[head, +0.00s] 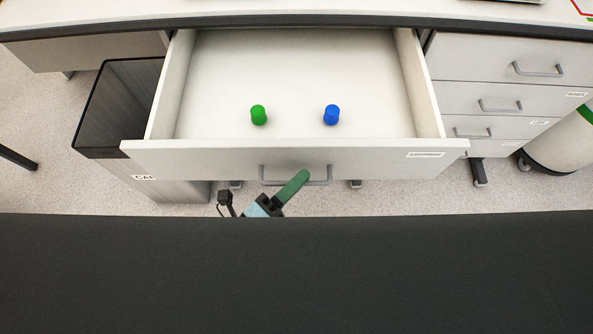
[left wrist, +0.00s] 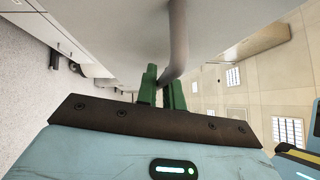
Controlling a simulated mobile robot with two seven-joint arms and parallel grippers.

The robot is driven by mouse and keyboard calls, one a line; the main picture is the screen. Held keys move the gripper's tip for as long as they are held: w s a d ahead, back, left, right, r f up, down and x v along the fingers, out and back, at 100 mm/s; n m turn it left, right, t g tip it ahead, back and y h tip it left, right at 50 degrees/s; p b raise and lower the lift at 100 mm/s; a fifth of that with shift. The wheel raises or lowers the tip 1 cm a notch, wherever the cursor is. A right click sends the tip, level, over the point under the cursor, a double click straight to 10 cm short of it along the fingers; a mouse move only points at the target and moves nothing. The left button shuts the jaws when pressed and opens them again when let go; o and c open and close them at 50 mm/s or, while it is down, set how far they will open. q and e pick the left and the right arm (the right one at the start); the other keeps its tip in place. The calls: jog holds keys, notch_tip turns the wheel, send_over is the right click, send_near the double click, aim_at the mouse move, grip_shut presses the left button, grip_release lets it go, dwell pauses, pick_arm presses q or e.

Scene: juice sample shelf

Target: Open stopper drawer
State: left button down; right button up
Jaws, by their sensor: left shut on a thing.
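The white stopper drawer (head: 290,160) stands pulled far out from under the counter, in the middle of the head view. A green stopper (head: 258,115) and a blue stopper (head: 331,115) stand apart inside it. The grey bar handle (head: 318,182) is on its front panel. My left gripper (head: 298,180) is at the handle, shut on it. In the left wrist view the green fingers (left wrist: 162,90) are on either side of the handle bar (left wrist: 179,40). My right gripper is in neither view.
A tall dark-rimmed bin (head: 115,107) stands at the left, beside the drawer. At the right is a shut drawer unit (head: 480,97) with several handles. A round white bin (head: 565,145) stands at the far right. My dark body fills the bottom of the head view.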

pick_arm(q)
jog(key=c, duration=1.5)
grip_release()
jog(key=shift+c, duration=0.2)
jog(key=shift+a, duration=0.1)
jog(key=b+v, duration=0.1)
jog(key=v, duration=0.6)
jog(key=shift+s+a, duration=0.2)
jog(key=shift+s, duration=0.1)
jog(key=shift+f, duration=0.15)
